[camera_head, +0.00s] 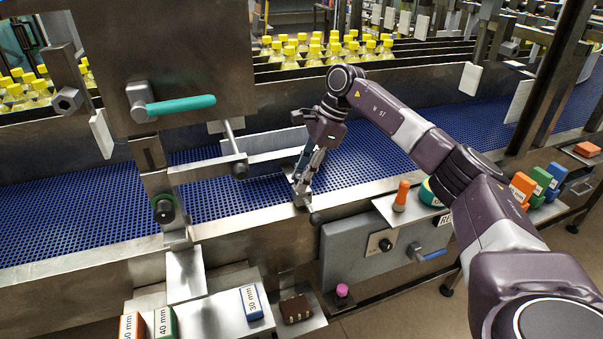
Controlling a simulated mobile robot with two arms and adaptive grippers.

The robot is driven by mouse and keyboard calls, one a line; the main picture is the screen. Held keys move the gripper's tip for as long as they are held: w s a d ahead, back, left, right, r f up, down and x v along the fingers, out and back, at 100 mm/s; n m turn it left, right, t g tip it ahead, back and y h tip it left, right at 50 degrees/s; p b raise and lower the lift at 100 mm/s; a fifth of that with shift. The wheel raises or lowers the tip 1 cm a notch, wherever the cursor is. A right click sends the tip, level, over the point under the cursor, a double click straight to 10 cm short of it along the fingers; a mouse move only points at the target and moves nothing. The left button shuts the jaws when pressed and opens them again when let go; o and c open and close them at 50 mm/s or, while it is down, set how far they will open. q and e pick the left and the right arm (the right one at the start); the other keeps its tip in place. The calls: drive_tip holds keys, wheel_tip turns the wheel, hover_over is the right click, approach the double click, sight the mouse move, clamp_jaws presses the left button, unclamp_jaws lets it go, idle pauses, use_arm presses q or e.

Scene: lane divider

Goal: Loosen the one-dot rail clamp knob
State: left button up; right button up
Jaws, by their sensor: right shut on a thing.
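My right gripper (302,184) reaches down over the near edge of the blue conveyor and is shut on a rail clamp knob at the right-hand clamp (301,197). The fingers hide most of that knob, and I cannot see its dot marking. A dark rod end (315,217) sticks out just below the fingers. Another rail clamp on the left has a black knob with a green ring (165,210), well apart from my gripper. The guide rail (255,153) runs above the belt between the two clamps. My left gripper is not in view.
A steel housing with a teal handle (180,105) stands at upper left. Labelled spacer blocks (251,302) lie on the front shelf. An orange knob (402,195) and a control box with a blue handle (431,256) are right of the gripper. The blue belt (390,145) is clear.

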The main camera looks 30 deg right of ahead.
drive_tip(key=shift+n+g, duration=0.4)
drive_tip(key=shift+n, duration=0.6)
drive_tip(key=shift+f, duration=0.1)
drive_tip(key=o, duration=1.2)
drive_tip(key=shift+c, duration=0.2)
drive_tip(key=v, duration=1.2)
drive_tip(key=shift+d, duration=0.15)
